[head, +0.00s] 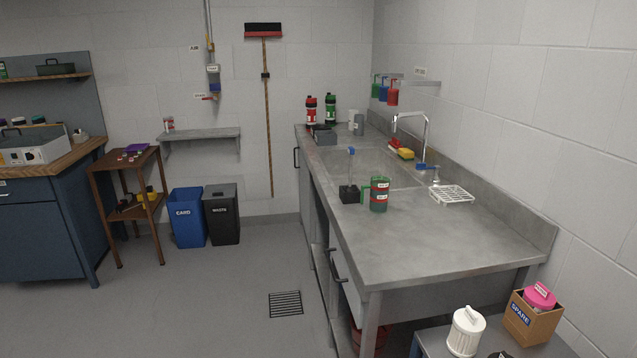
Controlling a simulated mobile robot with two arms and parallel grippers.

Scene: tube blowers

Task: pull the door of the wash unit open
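The wash unit (430,240) is a long grey steel counter with a sink (365,165) along the right wall. Its front faces left and is seen at a steep angle. A grey door panel (305,190) is at its far end, with an upright black handle (296,157); it looks closed. A second black handle (336,266) is on the front nearer to me; I cannot tell whether its panel is a door or a drawer. Neither of my grippers is in view.
Open floor (230,300) with a drain grate (286,304) lies left of the unit. A blue bin (187,217) and a dark bin (222,215) stand by the back wall. A low table (430,340) with a white canister (465,332) and cardboard box (532,318) is at front right.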

